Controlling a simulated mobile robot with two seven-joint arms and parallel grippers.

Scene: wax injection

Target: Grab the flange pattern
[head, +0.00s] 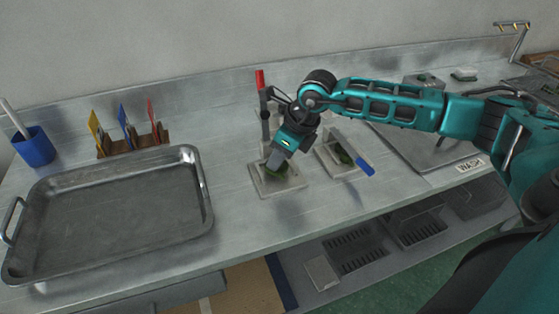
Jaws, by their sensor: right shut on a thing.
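My right gripper (279,158) reaches down over a pale square plate (292,186) in the middle of the bench. It is shut on a small green piece, which looks like the flange pattern (276,169), at the plate. The gripper partly hides the green piece, so I cannot tell whether it is clear of the plate. My left gripper is out of view.
A second pale plate (325,158) with another green piece and a blue-handled tool (364,167) lies just right. A red-handled press (260,80) stands behind my gripper. A large empty metal tray (110,215) fills the left, with a blue cup (35,150) behind it.

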